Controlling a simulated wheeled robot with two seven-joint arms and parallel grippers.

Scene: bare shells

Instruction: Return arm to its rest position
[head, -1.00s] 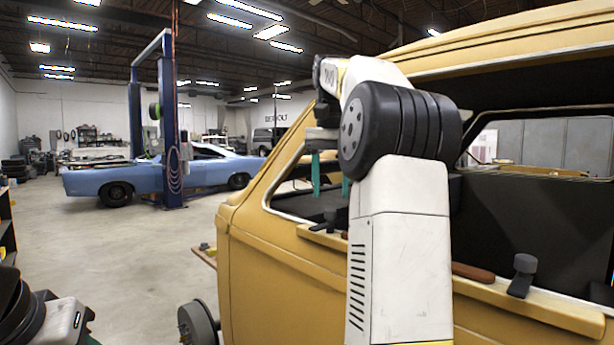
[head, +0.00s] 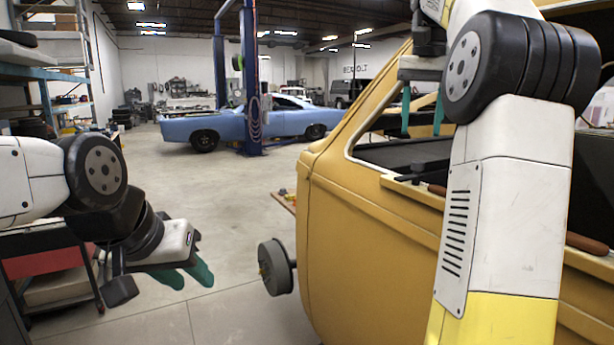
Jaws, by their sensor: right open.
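My left arm enters from the left. Its gripper (head: 184,274) hangs low over open floor with its teal fingers pointing down and to the right. The fingers overlap at this angle, so I cannot tell their gap, and I see nothing held. My right arm rises up the right side in front of the yellow van body. Its gripper (head: 422,112) points down at the van's window opening, with its two teal fingers apart and nothing between them. Part of the right wrist is cut off by the top edge.
The yellow van shell (head: 370,240) fills the right side, close to my right arm. Tools lie along its window ledge. A wheel hub (head: 275,268) sticks out at its front. The middle floor is clear.

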